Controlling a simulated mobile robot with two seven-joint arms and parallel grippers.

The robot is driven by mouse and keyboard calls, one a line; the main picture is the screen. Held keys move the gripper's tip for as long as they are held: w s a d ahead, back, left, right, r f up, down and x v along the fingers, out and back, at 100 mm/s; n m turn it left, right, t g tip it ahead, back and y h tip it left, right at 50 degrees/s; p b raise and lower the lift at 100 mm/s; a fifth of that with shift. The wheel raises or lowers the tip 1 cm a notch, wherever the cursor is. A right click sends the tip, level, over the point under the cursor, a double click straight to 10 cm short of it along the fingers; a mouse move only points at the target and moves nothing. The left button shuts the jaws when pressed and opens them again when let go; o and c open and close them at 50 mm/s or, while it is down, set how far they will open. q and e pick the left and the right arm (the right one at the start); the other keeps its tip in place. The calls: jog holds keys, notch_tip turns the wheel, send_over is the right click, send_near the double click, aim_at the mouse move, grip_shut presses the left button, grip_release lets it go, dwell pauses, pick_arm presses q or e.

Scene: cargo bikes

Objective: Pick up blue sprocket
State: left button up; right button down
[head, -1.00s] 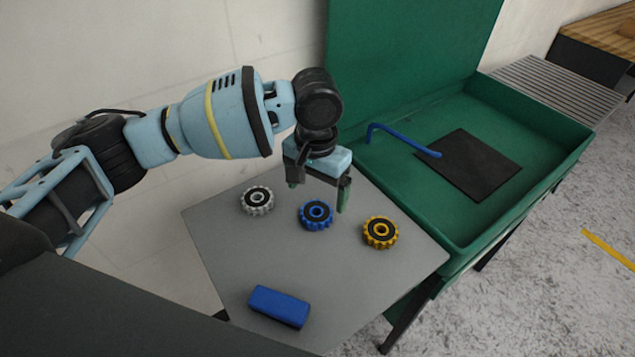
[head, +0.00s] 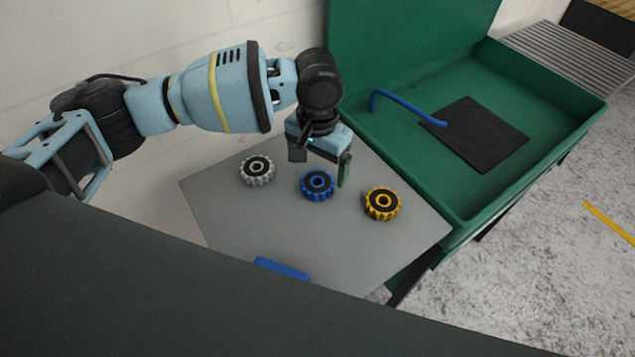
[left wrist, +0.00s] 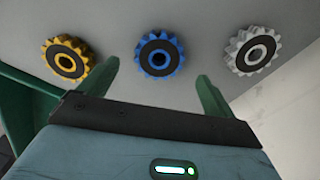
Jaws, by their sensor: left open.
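The blue sprocket (head: 318,185) lies flat on the grey table, between the white sprocket and the yellow sprocket. My left gripper (head: 321,166) is open and empty, above and just behind the blue sprocket in the head view. In the left wrist view the blue sprocket (left wrist: 159,55) sits between the two green fingertips (left wrist: 157,82), a little beyond them. The fingers do not appear to touch it. My right gripper is in neither view.
The white sprocket (head: 257,170) and yellow sprocket (head: 382,203) lie either side on the grey table (head: 330,240). A blue block (head: 282,268) is partly hidden at the near edge. Right stands a green tray (head: 480,205) with a black mat (head: 475,134) and a blue bent rod (head: 405,104).

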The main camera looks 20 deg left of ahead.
aim_at(317, 182)
pick_arm(q)
jog(key=f, duration=0.4)
jog(key=shift+s, duration=0.2)
jog(key=shift+c, duration=0.2)
jog(key=shift+r, duration=0.1)
jog(key=c, duration=1.3)
jog(key=shift+r, duration=0.5)
notch_tip(317, 182, up, 2)
jog(key=shift+r, duration=0.25)
jog(key=s+d, duration=0.1)
jog(key=d, duration=0.4)
jog(key=s+d+r, duration=0.1)
jog(key=d, duration=0.4)
jog(key=s+d, duration=0.1)
jog(key=d, duration=0.4)
jog(key=shift+d+r+b, duration=0.25)
jog(key=shift+d+b, duration=0.05)
jog(key=shift+d, duration=0.1)
